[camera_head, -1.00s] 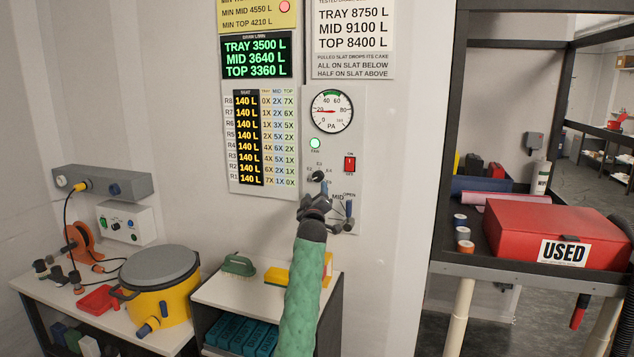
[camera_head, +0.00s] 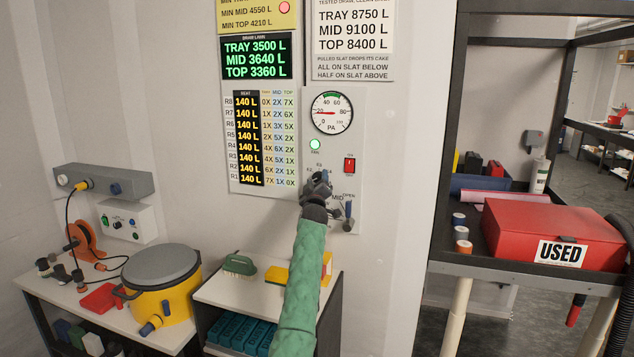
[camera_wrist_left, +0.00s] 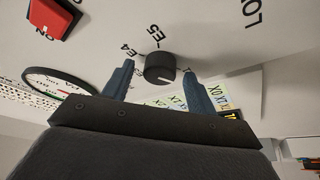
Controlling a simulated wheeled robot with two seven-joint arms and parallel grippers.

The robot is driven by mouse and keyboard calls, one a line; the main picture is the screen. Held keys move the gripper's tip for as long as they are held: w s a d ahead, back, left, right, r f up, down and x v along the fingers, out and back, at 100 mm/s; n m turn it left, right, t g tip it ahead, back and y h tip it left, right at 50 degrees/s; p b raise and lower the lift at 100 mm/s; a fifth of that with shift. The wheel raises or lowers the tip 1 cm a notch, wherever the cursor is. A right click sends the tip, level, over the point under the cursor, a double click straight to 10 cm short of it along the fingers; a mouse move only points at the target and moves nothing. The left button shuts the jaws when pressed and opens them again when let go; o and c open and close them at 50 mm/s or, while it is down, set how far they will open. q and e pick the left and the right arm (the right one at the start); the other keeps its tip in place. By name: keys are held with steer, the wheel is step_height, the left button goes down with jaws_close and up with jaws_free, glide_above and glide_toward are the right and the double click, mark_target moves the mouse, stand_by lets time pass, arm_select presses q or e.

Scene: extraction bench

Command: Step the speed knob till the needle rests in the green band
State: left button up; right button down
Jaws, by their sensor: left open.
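The speed knob (camera_wrist_left: 160,68) is a dark round knob with a white mark, beside printed labels E4 and E5. My left gripper (camera_wrist_left: 158,67) is open, with one blue finger on each side of the knob; I cannot tell whether they touch it. In the head view my left gripper (camera_head: 319,181) covers the knob on the white panel (camera_head: 353,130). Above it is the round PA gauge (camera_head: 332,113). Its red needle points left, outside the green band (camera_head: 331,95) at the top of the dial. My right gripper is not in view.
A red switch (camera_head: 349,165) is right of the knob, and a lever (camera_head: 348,210) marked OPEN is below right. A green lamp (camera_head: 315,144) is lit under the gauge. A small cabinet (camera_head: 217,290) with brushes stands below; a red USED box (camera_head: 545,232) lies on the right shelf.

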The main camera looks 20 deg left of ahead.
arm_select(q)
steer(key=c, duration=1)
steer(key=shift+f+m, duration=0.1)
steer(key=shift+m, duration=0.2)
